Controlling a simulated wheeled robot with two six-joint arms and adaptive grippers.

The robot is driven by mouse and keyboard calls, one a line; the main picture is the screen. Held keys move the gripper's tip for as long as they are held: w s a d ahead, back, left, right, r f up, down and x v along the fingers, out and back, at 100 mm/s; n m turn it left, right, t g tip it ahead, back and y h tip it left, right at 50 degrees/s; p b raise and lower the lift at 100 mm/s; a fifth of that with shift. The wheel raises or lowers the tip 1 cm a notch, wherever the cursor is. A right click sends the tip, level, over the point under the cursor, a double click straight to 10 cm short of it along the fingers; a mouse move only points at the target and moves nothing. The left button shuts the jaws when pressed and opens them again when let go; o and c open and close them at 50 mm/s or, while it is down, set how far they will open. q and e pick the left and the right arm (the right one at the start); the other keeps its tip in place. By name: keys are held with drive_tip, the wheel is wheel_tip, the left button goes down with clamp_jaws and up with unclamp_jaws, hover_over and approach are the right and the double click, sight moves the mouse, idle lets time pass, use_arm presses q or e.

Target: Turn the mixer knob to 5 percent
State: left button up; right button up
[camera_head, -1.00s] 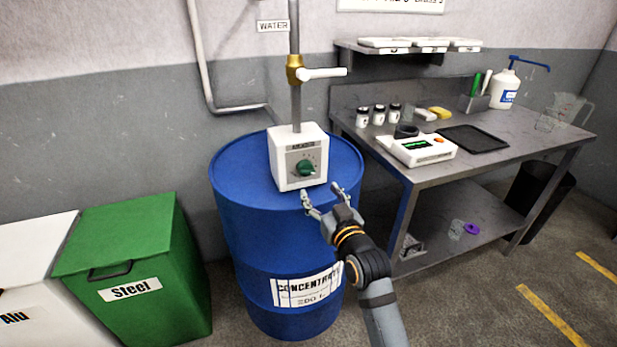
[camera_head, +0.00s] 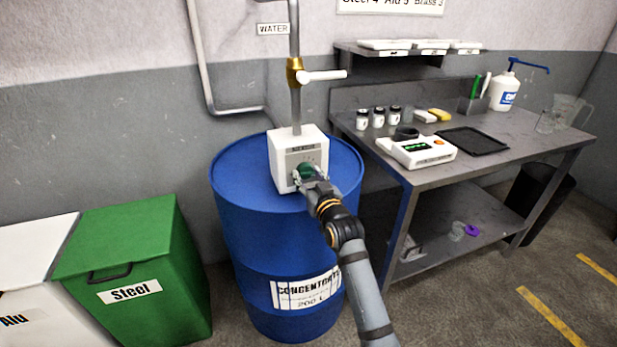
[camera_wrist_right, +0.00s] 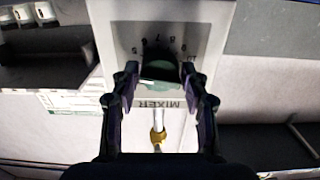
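The mixer is a white box (camera_head: 283,160) on top of the blue drum (camera_head: 240,240), with a green knob (camera_head: 306,170) on its grey front plate. My right gripper (camera_head: 307,177) is at the knob and partly covers it. In the right wrist view the picture is upside down, with the MIXER label inverted. There the knob (camera_wrist_right: 161,70) lies between the two fingers of the gripper (camera_wrist_right: 160,88). The fingers are apart, with a narrow gap at each side of the knob; contact cannot be made out. The dial setting is not readable. My left gripper is out of view.
A pipe with a brass valve and white lever (camera_head: 322,75) rises behind the mixer. A metal workbench (camera_head: 480,165) with a scale (camera_head: 418,152) and several bottles stands at the right. A green steel bin (camera_head: 130,255) stands at the left. Free floor lies in front right.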

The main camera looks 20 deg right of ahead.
drive_tip(key=c, duration=0.6)
drive_tip(key=shift+r+p, duration=0.1)
drive_tip(key=shift+p, duration=0.25)
drive_tip(key=m+p, duration=0.1)
drive_tip(key=p, duration=0.1)
drive_tip(key=m+p, duration=0.2)
drive_tip(key=shift+r+p, duration=0.25)
drive_tip(key=shift+p, duration=0.1)
drive_tip(key=shift+f+m+p, duration=0.2)
drive_tip(key=shift+m+p, duration=0.3)
drive_tip(key=shift+m, duration=0.4)
drive_tip(key=shift+f, duration=0.15)
drive_tip(key=o, duration=1.2)
drive_tip(key=shift+c, duration=0.2)
